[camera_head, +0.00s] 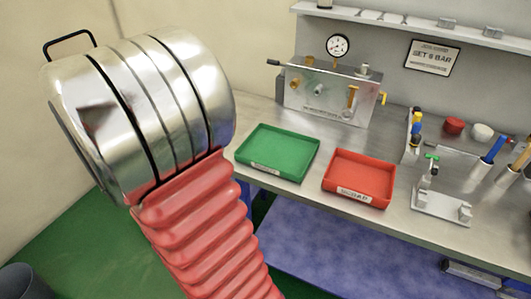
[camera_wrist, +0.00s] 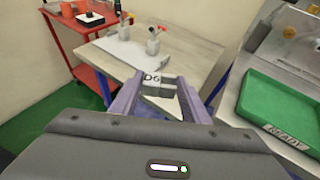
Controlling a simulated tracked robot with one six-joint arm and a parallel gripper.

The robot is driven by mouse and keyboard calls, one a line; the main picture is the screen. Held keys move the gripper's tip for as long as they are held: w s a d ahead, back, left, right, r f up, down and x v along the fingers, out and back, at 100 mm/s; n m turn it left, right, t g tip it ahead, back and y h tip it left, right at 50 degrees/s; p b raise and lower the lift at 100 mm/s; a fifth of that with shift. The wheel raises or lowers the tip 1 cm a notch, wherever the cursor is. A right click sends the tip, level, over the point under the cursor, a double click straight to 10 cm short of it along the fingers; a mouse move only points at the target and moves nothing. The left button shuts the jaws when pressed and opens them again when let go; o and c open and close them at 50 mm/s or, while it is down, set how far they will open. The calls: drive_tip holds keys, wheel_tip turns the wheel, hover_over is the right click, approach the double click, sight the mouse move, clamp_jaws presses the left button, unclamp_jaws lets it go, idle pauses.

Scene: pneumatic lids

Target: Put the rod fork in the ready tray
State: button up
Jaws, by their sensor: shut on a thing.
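The rod fork (camera_wrist: 158,89), a small grey piece with a pale face marked "D6", is between the fingers of my gripper (camera_wrist: 154,100) in the wrist view. My gripper is shut on it and holds it up in the air. The ready tray (camera_wrist: 253,108) is green, with a "READY" label on its front, at the right of the wrist view. The same tray (camera_head: 277,151) lies on the steel bench in the head view and looks empty. The gripper and rod fork do not show in the head view.
A red tray (camera_head: 359,178) stands right of the green one. Behind them is a metal test block (camera_head: 320,95) with a gauge (camera_head: 338,46). A clamp fixture (camera_head: 440,200) is farther right. The wrist view shows a wooden table (camera_wrist: 190,55) and red cart (camera_wrist: 58,40).

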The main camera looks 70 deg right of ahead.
drive_tip(key=s+d+m+g, duration=0.2)
drive_tip(key=s+d, duration=0.2)
drive_tip(key=s, duration=0.1)
drive_tip(key=s+d+r+m+g, duration=0.1)
drive_tip(key=s+d+g, duration=0.1)
drive_tip(key=s+d, duration=0.3)
drive_tip(key=s+d+m+g+h, duration=0.1)
drive_tip(key=s+d+m+g, duration=0.1)
drive_tip(key=s+d, duration=0.3)
drive_tip(key=shift+s+r+m, duration=0.3)
drive_tip(key=shift+s+r, duration=0.1)
drive_tip(key=shift+s, duration=0.4)
drive_tip(key=s+d+m+g, duration=0.2)
drive_tip(key=s+g, duration=0.1)
drive_tip(key=s, duration=0.6)
drive_tip(key=s+d+r+m+g+y, duration=0.1)
drive_tip(key=s+d+m+g, duration=0.1)
drive_tip(key=s, duration=0.6)
drive_tip(key=shift+s+d+m+g, duration=0.4)
drive_tip(key=shift+d+m, duration=0.1)
drive_tip(key=shift+d, duration=0.25)
hover_over(291, 159)
drive_tip(key=shift+f, duration=2.9)
drive_tip(key=shift+f, duration=2.1)
